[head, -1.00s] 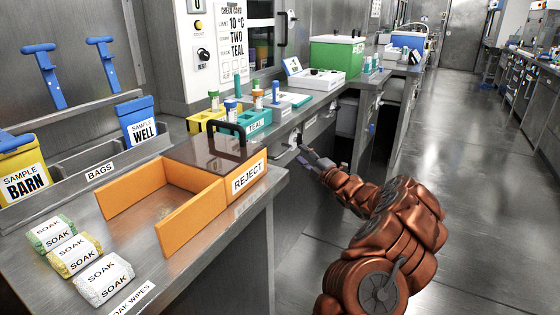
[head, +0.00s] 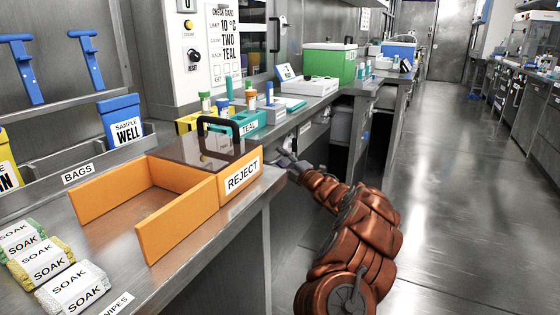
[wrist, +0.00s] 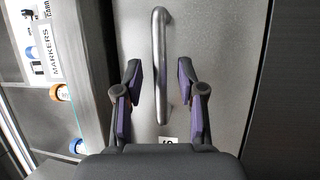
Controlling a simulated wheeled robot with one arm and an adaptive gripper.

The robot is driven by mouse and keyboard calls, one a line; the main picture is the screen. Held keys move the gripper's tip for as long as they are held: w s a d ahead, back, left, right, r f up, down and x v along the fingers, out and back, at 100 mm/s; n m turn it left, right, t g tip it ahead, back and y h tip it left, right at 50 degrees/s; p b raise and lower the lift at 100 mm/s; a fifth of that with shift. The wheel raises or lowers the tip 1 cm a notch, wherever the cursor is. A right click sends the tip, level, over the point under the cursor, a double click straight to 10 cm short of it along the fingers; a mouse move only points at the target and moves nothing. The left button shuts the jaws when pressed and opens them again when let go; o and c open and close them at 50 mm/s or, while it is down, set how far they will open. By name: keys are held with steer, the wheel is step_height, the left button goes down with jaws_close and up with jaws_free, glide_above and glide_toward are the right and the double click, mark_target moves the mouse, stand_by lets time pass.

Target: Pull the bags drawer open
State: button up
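In the wrist view, a grey drawer front (wrist: 215,55) fills the middle and carries a metal bar handle (wrist: 160,40). A small white label (wrist: 168,141) on this front is mostly hidden by my gripper, so its word cannot be read. My gripper (wrist: 160,78) is open, with one purple-padded finger on each side of the handle in the picture and a gap on both sides. In the head view, my gripper (head: 290,163) is beside the bench front, past the orange reject box. The drawer front it faces is hidden there.
A compartment labelled MARKERS (wrist: 50,52), with bottles visible, lies left of the drawer front in the wrist view. On the bench are the orange reject box (head: 180,215), teal rack (head: 250,123) and soak wipes (head: 45,262). The floor (head: 440,150) to the right is clear.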

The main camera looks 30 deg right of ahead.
steer(key=shift+x, duration=0.8)
steer(key=shift+c, duration=0.2)
jaws_close()
steer(key=shift+a, duration=0.1)
